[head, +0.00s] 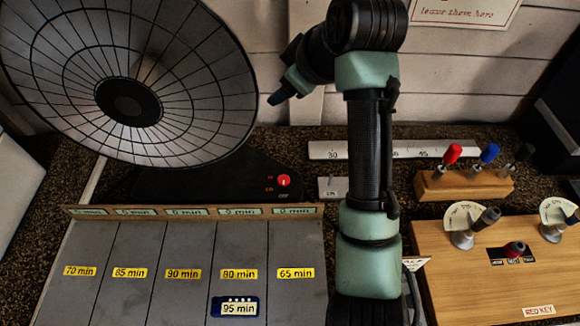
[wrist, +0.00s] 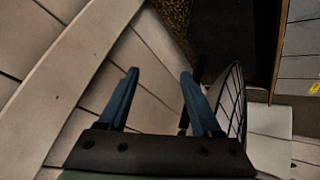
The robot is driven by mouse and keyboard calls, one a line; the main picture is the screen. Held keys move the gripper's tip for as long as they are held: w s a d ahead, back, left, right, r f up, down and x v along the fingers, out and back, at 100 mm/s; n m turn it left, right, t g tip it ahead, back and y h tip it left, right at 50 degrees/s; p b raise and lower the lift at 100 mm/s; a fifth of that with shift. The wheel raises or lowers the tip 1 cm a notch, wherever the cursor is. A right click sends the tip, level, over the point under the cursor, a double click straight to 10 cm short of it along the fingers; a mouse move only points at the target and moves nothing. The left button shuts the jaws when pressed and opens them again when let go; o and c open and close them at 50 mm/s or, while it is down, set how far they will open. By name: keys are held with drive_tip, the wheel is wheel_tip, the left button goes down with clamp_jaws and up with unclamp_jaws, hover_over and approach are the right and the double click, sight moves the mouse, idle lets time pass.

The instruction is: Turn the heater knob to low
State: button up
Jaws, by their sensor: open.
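The heater is a large round dish (head: 190,65) with a wire grid, on a dark base (head: 210,180) at the left of the head view. Its small red knob (head: 284,180) sits on the base's right end, with tiny marks to its left and below it. I cannot tell for sure which mark the knob points at. My gripper (head: 276,98) is in the air above and behind the knob, right of the dish, touching nothing visible. In the wrist view its two blue fingers (wrist: 158,75) are spread and empty. The dish's gridded edge (wrist: 232,105) shows right of them; the knob does not.
A grey sorting tray (head: 140,245) with yellow minute labels fills the front left; a dark timer-like tag (head: 234,307) lies in it. A wooden block (head: 464,185) holds several tools at the right. The white plank wall (head: 440,95) stands close behind.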

sight(284, 180)
drive_tip(key=s+d+f+n+g+b, duration=0.2)
drive_tip(key=s+d+f+g, duration=0.3)
drive_tip(key=f, duration=0.5)
drive_tip(key=x, duration=0.4)
drive_tip(key=a+x, duration=0.1)
drive_tip(key=x, duration=0.3)
drive_tip(key=s+x, duration=0.1)
drive_tip(key=x, duration=0.3)
drive_tip(key=shift+a, duration=0.2)
drive_tip(key=shift+r, duration=0.1)
clamp_jaws()
